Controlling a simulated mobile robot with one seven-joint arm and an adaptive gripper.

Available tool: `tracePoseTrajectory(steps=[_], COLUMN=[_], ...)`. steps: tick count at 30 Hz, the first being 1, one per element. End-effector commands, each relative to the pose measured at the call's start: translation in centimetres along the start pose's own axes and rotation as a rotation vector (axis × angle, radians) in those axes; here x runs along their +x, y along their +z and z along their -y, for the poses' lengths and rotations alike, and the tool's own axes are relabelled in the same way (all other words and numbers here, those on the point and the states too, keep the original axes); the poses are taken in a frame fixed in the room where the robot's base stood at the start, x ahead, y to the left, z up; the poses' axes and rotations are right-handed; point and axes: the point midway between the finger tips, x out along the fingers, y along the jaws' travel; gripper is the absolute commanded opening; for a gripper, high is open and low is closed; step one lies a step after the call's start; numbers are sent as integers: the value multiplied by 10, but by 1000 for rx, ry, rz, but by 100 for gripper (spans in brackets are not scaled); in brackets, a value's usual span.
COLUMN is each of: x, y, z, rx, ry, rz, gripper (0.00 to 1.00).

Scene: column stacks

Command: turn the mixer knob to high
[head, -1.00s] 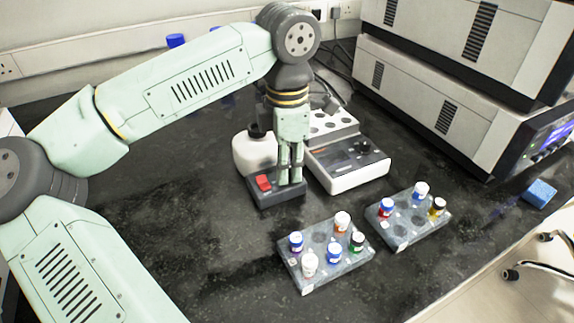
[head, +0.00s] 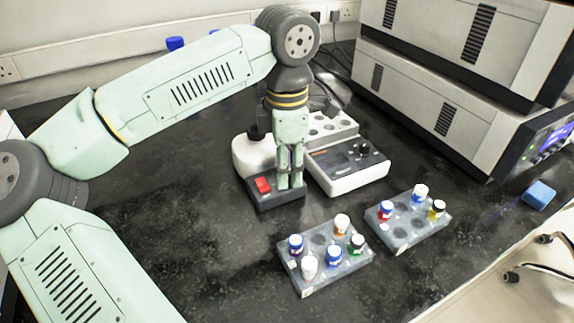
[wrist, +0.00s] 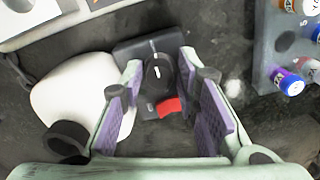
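The mixer is a small dark box (head: 262,202) with a red switch (head: 263,185). In the wrist view its round black knob (wrist: 158,75) with a white pointer line shows between my fingers, and the red switch (wrist: 168,107) lies just below it. In the head view my gripper hides the knob. My gripper (head: 291,186) points straight down over the right part of the box. In the wrist view my gripper (wrist: 160,62) is open, one finger on each side of the knob, with a gap visible. Whether the fingertips touch it, I cannot tell.
A white device with a dark panel (head: 348,178) is close on the right. Two vial racks (head: 305,290) (head: 405,240) stand in front and right. The front left counter is clear.

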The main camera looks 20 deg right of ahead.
Motion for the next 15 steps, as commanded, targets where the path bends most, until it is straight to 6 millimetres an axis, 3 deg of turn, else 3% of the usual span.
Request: tracePoseTrajectory(steps=[7,15], x=[-13,-69], y=[0,0], z=[-1,0], rx=[-2,-1], ry=[2,3], rz=[-2,-1], gripper=[29,29])
